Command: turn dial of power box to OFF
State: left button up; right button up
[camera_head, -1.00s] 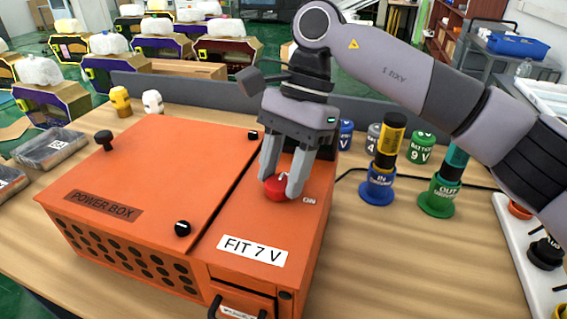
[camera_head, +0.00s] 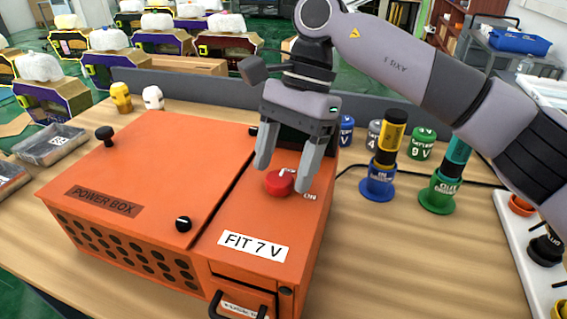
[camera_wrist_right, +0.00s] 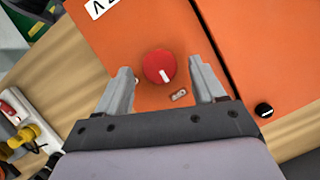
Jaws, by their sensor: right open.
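The orange power box (camera_head: 160,160) stands on the wooden table with its lid closed. Its red dial (camera_head: 279,182) sits on the top panel, with a white pointer mark and an "ON" label beside it. The dial also shows in the right wrist view (camera_wrist_right: 160,67), its white mark directed toward the lower right, near a small label (camera_wrist_right: 179,95). My right gripper (camera_head: 283,178) is open and empty. Its fingers are apart above and on the far side of the dial, not closed on it. My left gripper is not in view.
A blue "IN" connector (camera_head: 378,180) and a green "OUT" connector (camera_head: 442,190) stand to the right of the box. Battery cans (camera_head: 421,144) stand behind them. A grey partition (camera_head: 205,88) runs along the back.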

jog(key=v, duration=0.6)
jog(key=shift+r, duration=0.2)
